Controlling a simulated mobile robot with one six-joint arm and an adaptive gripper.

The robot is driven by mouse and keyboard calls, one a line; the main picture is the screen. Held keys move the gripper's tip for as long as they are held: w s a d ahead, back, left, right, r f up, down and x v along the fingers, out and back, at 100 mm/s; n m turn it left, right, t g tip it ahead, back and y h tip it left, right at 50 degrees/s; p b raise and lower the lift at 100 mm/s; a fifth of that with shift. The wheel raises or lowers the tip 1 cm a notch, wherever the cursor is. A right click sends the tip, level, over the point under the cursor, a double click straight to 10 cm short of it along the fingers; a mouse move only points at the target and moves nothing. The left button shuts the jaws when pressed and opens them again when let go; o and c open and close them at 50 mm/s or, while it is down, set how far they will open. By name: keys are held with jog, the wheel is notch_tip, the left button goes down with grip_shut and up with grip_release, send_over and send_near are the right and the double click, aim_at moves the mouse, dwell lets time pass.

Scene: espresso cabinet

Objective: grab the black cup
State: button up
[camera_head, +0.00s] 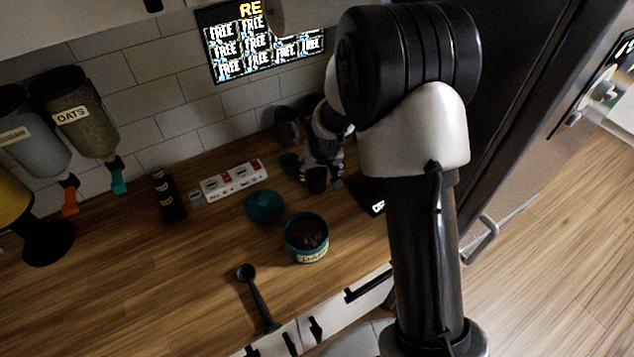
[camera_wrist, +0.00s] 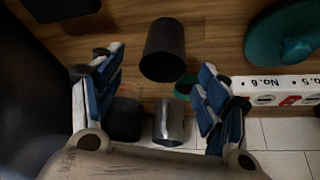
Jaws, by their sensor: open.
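A black cup (camera_wrist: 163,52) stands on the wooden counter in the wrist view, between and slightly beyond my fingertips. It also shows as a small dark cup (camera_head: 317,181) in the head view, partly hidden by my gripper. My gripper (camera_wrist: 161,66) is open and empty, with one blue-padded finger on each side of the cup. A gap shows between the cup and both fingers. In the head view my gripper (camera_head: 321,178) is low over the counter, near the back wall.
A metallic cup (camera_wrist: 169,124) and another dark cup (camera_wrist: 125,119) stand near the wall. A white power strip (camera_head: 234,182), teal lid (camera_head: 264,206), teal-rimmed tin (camera_head: 307,252) and black scoop (camera_head: 259,297) lie left of my arm.

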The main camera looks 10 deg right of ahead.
aim_at(317, 173)
jog(key=x, duration=0.2)
jog(key=b+x, duration=0.1)
jog(key=x, duration=0.2)
jog(key=shift+w+a, duration=0.1)
jog(key=shift+a, duration=0.15)
jog(key=c, duration=1.2)
